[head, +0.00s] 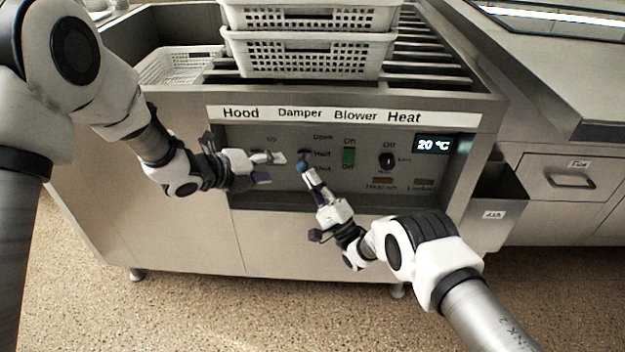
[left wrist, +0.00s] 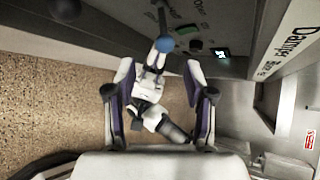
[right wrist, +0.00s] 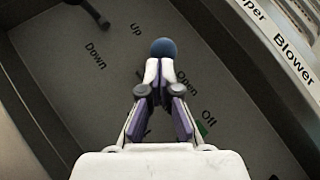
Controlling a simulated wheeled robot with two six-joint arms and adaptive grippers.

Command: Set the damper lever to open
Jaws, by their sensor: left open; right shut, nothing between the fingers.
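The damper lever has a blue ball knob (head: 304,166) below the "Damper" label, beside the Open, Half and Shut marks. The knob appears near Half to Shut, but its exact setting is unclear. My right gripper (head: 310,178) is shut and empty, its fingertips right at the knob; contact cannot be told. In the right wrist view the knob (right wrist: 163,47) shows just beyond the closed tips (right wrist: 159,68). My left gripper (head: 270,168) is open and empty, left of the knob at the hood section. The left wrist view shows the knob (left wrist: 165,44) beyond its spread fingers (left wrist: 160,90).
The hood lever (right wrist: 88,12) is near my left gripper. Right of the damper are a green blower switch (head: 349,156), a black heat knob (head: 387,161) and a 20 °C display (head: 434,146). White perforated baskets (head: 310,55) stand on the slatted top.

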